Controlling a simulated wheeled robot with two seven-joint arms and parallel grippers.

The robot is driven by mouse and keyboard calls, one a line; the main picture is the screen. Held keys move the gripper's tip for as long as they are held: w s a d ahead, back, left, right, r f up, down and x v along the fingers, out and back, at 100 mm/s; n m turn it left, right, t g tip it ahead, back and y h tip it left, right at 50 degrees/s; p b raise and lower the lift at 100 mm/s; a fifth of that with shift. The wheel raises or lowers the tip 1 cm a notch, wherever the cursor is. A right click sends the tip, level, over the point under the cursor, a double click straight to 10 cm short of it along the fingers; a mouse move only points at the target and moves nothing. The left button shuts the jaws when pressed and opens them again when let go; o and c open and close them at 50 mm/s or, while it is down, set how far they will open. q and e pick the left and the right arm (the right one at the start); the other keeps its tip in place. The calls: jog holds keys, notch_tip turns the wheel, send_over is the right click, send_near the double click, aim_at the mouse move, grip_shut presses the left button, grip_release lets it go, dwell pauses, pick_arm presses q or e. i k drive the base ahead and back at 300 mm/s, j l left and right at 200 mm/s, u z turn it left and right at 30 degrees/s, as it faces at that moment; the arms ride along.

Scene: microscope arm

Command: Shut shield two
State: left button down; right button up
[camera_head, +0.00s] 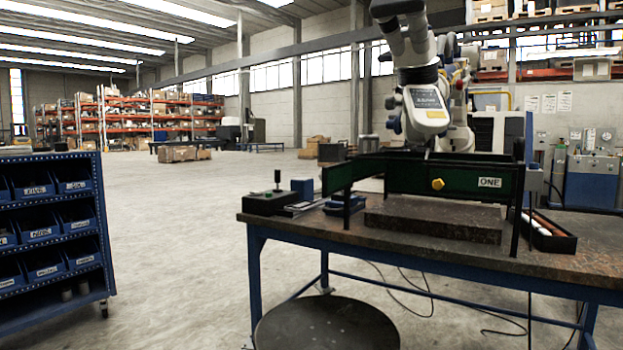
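On the workbench (285,235) stands a low guard frame with dark green panels. The front panel (465,183) has a yellow knob (437,184) and a white label reading ONE (490,183). Another green panel (338,178) stands at the frame's left end, angled away from the front panel. I see no label reading TWO, so I cannot tell which panel is shield two. A white jointed arm with a blue-grey head (426,108) rises behind the front panel, and its lower tip is hidden. Neither of my grippers is in view.
A dark slab (435,220) lies before the guard. A control box with a black knob (270,202) is left of it, and a black tray (545,235) is at right. A round stool seat (327,325) stands in front. A blue bin rack (55,230) is far left; open floor lies between.

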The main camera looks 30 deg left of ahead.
aim_at(336, 178)
jog(key=j+z, duration=0.2)
jog(key=j, duration=0.8)
jog(key=j+z, duration=0.15)
jog(key=j, duration=0.9)
jog(key=k+j+z, duration=0.2)
jog(key=j, duration=0.85)
jog(key=i, duration=0.1)
